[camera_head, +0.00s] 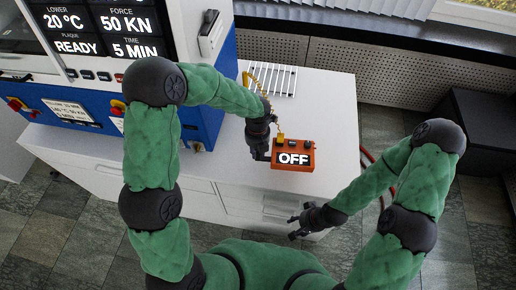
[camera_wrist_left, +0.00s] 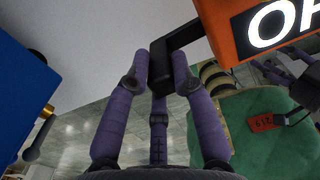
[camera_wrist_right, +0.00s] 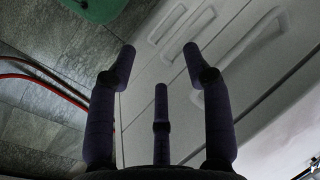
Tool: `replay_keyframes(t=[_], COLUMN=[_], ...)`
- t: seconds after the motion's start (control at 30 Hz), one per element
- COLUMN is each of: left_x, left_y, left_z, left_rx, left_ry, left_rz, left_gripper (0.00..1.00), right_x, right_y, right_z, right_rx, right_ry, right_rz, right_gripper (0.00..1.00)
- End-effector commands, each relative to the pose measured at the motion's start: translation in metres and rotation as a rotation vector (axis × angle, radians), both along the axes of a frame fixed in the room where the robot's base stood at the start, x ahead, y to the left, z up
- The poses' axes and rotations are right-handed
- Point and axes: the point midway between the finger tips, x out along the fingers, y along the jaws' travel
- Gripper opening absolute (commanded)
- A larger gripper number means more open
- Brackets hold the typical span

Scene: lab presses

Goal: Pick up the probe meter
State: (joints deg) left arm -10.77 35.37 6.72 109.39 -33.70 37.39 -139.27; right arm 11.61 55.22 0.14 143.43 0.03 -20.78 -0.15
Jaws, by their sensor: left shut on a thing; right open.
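The probe meter (camera_head: 293,146) is an orange box with a black display reading OFF, over the front part of the white counter in the head view. It fills the top right of the left wrist view (camera_wrist_left: 237,45). My left gripper (camera_head: 262,148) is at its left side, shut on the meter's black handle (camera_wrist_left: 185,42). I cannot tell whether the meter's base touches the counter. A yellow probe (camera_head: 280,138) with a coiled cord is beside it. My right gripper (camera_head: 297,226) is open and empty by the counter's front drawers; its fingers are spread in the right wrist view (camera_wrist_right: 160,70).
The white counter (camera_head: 325,110) has clear room right of the meter. A blue and white press (camera_head: 215,90) stands to the left. A white slatted rack (camera_head: 272,80) lies behind. Red hoses (camera_head: 369,160) run down on the right, also in the right wrist view (camera_wrist_right: 40,72).

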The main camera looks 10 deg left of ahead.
Motion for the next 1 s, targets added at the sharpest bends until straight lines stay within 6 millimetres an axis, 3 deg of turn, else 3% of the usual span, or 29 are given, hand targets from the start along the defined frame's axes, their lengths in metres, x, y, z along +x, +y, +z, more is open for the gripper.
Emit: replay_keyframes(t=[0.03,0.17,0.3,0.5,0.7,1.0], left_x=[-0.007,-0.028,-0.062,-0.094,-0.110,-0.114], left_y=[-0.002,-0.006,-0.013,-0.019,-0.022,-0.023], left_z=[0.015,0.041,0.052,0.066,0.072,0.073], left_rx=[-0.002,-0.002,-0.001,-0.002,-0.001,-0.002], left_ry=[-0.006,-0.007,-0.003,-0.004,-0.003,-0.003], left_rz=[-0.002,-0.001,-0.003,-0.002,0.000,0.001], left_gripper=[0.00,0.00,0.00,0.00,0.00,0.00], right_x=[0.000,0.000,0.000,0.000,0.000,0.000], right_y=[0.000,0.000,0.000,0.000,0.000,0.000], right_z=[0.005,0.014,0.018,0.023,0.026,0.026], right_rx=[0.000,0.000,0.000,0.000,0.000,0.000], right_ry=[0.000,0.000,0.000,0.000,0.000,0.000], right_rz=[0.000,0.000,0.000,0.000,0.000,0.000], right_gripper=[0.50,0.50,0.50,0.50,0.50,0.50])
